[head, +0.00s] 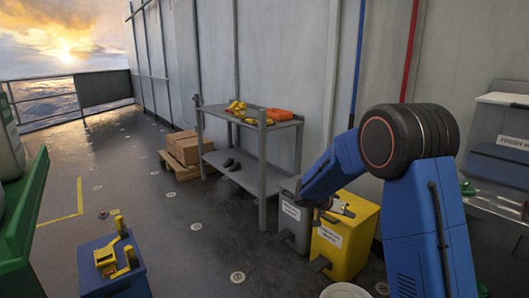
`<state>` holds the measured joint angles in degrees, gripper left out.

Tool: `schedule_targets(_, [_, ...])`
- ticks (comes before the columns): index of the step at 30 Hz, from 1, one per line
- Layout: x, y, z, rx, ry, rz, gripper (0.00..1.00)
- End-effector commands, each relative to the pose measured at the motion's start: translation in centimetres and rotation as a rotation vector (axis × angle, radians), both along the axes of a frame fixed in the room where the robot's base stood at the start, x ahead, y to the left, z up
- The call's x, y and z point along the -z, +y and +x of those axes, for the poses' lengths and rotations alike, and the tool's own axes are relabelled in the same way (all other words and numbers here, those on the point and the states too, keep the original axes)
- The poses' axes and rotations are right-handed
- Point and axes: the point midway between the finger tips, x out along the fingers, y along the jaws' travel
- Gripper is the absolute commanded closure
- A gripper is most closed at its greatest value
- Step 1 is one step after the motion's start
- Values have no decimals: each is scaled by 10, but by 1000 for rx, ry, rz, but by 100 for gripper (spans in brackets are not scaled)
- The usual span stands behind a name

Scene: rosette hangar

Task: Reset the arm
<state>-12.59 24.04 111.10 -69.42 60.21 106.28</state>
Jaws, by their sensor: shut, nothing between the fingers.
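My blue arm rises on the right side of the head view and bends at a dark round joint. Its forearm slopes down to the left. My gripper (342,208) is shut and empty. In the picture it appears in front of a yellow bin (352,240) with a white label, close to the bin's top. I cannot tell the exact gap between gripper and bin. My arm's upper part hides some of the wall behind it.
A grey bin (292,225) stands beside the yellow one. A metal shelf (262,185) holds yellow and orange items. Boxes (186,147) sit on a pallet. A blue container (108,270) with yellow parts and a green cart (22,220) stand at left. The middle floor (170,225) is clear.

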Motion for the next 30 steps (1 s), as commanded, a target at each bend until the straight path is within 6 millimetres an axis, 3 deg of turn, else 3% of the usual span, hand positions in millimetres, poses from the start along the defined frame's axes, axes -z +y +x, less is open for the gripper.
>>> schedule_targets(3, [-26,-10,-34,-2,54,32,100])
schedule_targets(12, [-72,-25,-120,-50,192,129,100])
schedule_targets(21, [-104,-28,-206,-140,299,238,100])
schedule_targets(30, [-121,-20,-290,-277,367,347,100])
